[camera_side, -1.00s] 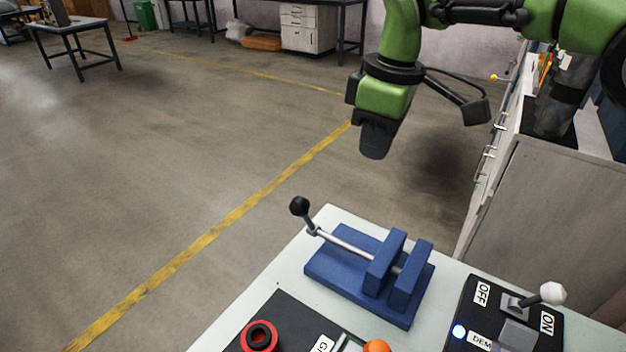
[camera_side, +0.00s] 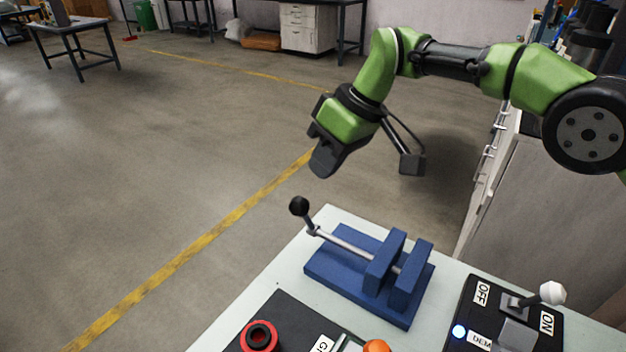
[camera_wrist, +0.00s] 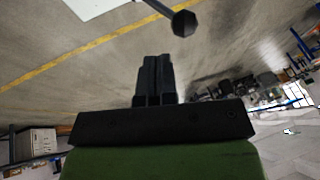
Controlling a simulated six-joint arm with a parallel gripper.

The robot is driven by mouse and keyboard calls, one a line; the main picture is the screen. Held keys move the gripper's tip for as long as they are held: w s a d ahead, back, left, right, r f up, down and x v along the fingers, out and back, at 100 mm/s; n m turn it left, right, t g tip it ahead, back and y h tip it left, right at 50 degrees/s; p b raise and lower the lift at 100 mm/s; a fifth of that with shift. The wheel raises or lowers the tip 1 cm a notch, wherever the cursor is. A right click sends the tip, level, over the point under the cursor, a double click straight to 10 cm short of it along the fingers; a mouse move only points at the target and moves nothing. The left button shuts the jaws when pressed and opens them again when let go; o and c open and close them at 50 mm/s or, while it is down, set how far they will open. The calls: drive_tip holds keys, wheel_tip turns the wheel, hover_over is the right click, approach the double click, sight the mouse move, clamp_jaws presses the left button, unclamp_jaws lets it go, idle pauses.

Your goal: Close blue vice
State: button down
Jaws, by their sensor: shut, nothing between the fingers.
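The blue vice (camera_side: 345,281) sits on the pale table in the side view. Its two upright jaws stand a small gap apart on the right part of its base. A silver screw rod runs left from the jaws to a lever with a black ball knob (camera_side: 299,206). The knob also shows at the top of the wrist view (camera_wrist: 184,23). My gripper (camera_side: 322,172) is shut and empty, above the knob and slightly to its right in the side view, clear of it. Its closed fingers show in the wrist view (camera_wrist: 154,75).
A black switch box (camera_side: 500,318) with a white-knobbed lever stands right of the vice. A dark panel (camera_side: 290,318) with a red ring (camera_side: 259,337) and an orange knob (camera_side: 376,346) lies in front. A grey cabinet (camera_side: 545,200) stands at right. Open floor lies beyond the table.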

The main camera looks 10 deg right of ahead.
drive_tip(key=shift+s+a+f, duration=0.4)
drive_tip(key=shift+a+f, duration=0.15)
drive_tip(key=shift+f, duration=0.05)
drive_tip(key=shift+s+a+f, duration=0.4)
drive_tip(key=shift+a+f, duration=0.1)
drive_tip(key=shift+f, duration=0.1)
drive_tip(key=shift+s+a+h, duration=0.3)
drive_tip(key=shift+s+a, duration=0.05)
drive_tip(key=shift+s+a+f+n+t+h, duration=0.15)
drive_tip(key=shift+s+a+f+t+h, duration=0.3)
drive_tip(key=shift+s+a, duration=0.2)
drive_tip(key=shift+s+a+f+n+t+h, duration=0.15)
drive_tip(key=shift+s+a+f+t+h, duration=0.2)
drive_tip(key=shift+s+a+t, duration=0.25)
drive_tip(key=shift+r, duration=0.1)
drive_tip(key=w+v, duration=0.1)
drive_tip(key=v, duration=1.2)
drive_tip(key=shift+r, duration=0.35)
